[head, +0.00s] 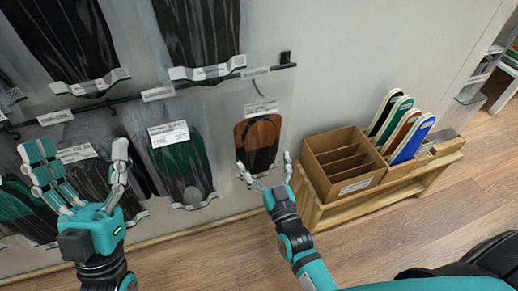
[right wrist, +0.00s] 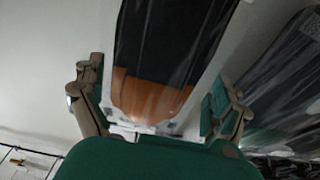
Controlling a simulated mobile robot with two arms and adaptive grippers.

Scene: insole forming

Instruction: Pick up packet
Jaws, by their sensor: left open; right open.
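A clear packet with a brown and black insole (head: 257,142) hangs on the wall rail in the head view. It also fills the upper middle of the right wrist view (right wrist: 160,70), black above and orange-brown at its lower end. My right gripper (head: 265,168) is open at the lower end of this packet, with one finger on each side of it in the right wrist view (right wrist: 155,105). I cannot tell whether the fingers touch it. My left gripper (head: 78,165) is open and empty, in front of the hanging packets at the left.
Packets with green and black insoles (head: 180,165) hang left of the brown one, and black ones (head: 68,45) hang above. A cardboard box with compartments (head: 342,160) and several upright colored insoles (head: 410,138) stand on a wooden bench (head: 425,173) at the right. Wooden floor lies below.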

